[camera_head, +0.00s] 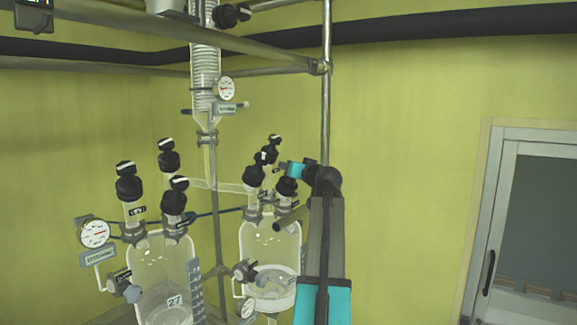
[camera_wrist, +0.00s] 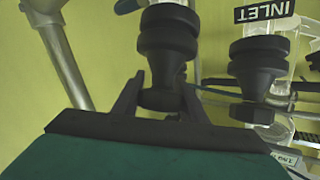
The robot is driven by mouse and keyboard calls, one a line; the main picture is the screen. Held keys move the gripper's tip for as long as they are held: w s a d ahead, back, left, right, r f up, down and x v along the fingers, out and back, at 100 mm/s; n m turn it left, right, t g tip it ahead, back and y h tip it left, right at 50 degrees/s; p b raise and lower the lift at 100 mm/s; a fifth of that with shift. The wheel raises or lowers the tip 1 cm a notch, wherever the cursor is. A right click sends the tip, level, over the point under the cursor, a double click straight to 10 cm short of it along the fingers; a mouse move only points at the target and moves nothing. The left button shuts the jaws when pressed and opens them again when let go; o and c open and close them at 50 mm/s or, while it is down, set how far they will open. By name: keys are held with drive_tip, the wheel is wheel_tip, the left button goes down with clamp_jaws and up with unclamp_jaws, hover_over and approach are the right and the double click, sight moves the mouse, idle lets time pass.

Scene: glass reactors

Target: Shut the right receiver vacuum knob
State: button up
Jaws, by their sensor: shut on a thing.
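The right receiver (camera_head: 268,245) is a clear glass vessel partly filled with pale liquid, with several black knobs on its top. My gripper (camera_head: 282,168) reaches in from the right among these knobs. In the wrist view, my gripper (camera_wrist: 160,98) is shut on the narrow lower part of an upright black knob (camera_wrist: 167,38), one finger on each side. The held knob's own label is hidden, so I cannot read which knob it is. Another black knob (camera_wrist: 258,68) stands to its right, apart from the fingers, near an INLET label (camera_wrist: 265,10).
The left receiver (camera_head: 160,270), marked 27, has its own black knobs and a gauge (camera_head: 95,233). A metal post (camera_head: 326,90) rises close to my arm. A glass coil column (camera_head: 205,75) stands behind. The wall area between post and door (camera_head: 530,220) is clear.

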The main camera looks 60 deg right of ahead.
drive_tip(key=shift+d+m+g+h, duration=0.1)
drive_tip(key=shift+m+g+h, duration=0.2)
drive_tip(key=shift+m, duration=0.1)
drive_tip(key=o, duration=1.1)
drive_tip(key=shift+c, duration=0.2)
drive_tip(key=shift+s, duration=0.15)
drive_tip(key=b+v, duration=0.3)
drive_tip(key=v, duration=1)
drive_tip(key=shift+s+a, duration=0.25)
